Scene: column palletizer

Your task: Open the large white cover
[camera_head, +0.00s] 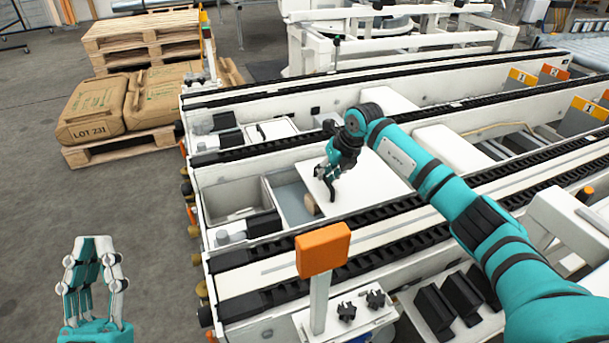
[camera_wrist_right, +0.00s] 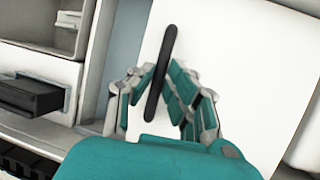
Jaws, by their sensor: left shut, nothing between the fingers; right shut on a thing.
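The large white cover (camera_head: 365,180) is a flat panel lying over the middle bay of the conveyor frame. It also fills much of the right wrist view (camera_wrist_right: 240,60). Left of its edge a grey-walled opening shows. My right gripper (camera_head: 328,176) is over the cover's left part, shut on its black bar handle (camera_wrist_right: 164,62), with fingers on both sides of the bar. Whether the cover is lifted or flat is hard to tell. My left gripper (camera_head: 94,246) is shut and empty, pointing up at the lower left, well away from the cover.
An orange-topped post (camera_head: 322,249) stands in front of the bay. Dark conveyor chains (camera_head: 390,240) run along the frame. Pallets with brown sacks (camera_head: 95,108) stand at the back left. A small brown object (camera_head: 312,204) shows in the opening. The floor at left is clear.

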